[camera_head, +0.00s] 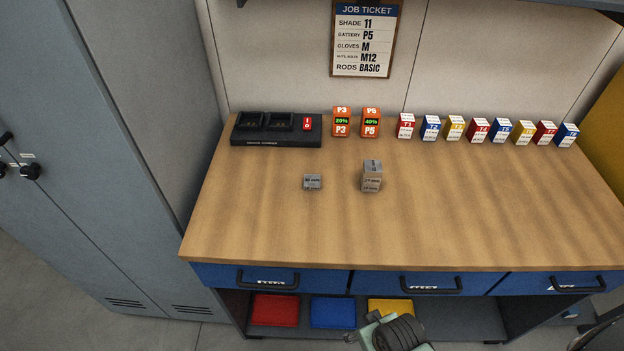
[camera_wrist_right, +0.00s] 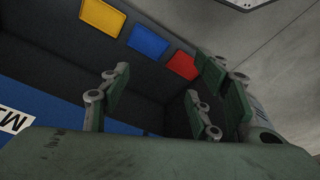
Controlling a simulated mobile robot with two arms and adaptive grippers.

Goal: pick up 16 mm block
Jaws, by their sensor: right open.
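Two grey items stand on the wooden bench top in the head view. A small low grey block (camera_head: 312,182) lies left of the middle. A taller grey stack of blocks (camera_head: 372,178) stands to its right. Their printed labels are too small to read, so I cannot tell which is the 16 mm block. My right gripper (camera_wrist_right: 160,103) is open in the right wrist view, with nothing between its fingers. It is in front of the bench, below the top, apart from the blocks. My left gripper is not in view.
The workbench (camera_head: 270,225) has blue drawers with black handles. A charger (camera_head: 275,138), two orange batteries (camera_head: 342,122) and a row of coloured boxes (camera_head: 480,130) stand along the back. Red, blue and yellow bins (camera_head: 274,311) sit on the lower shelf. The front of the top is clear.

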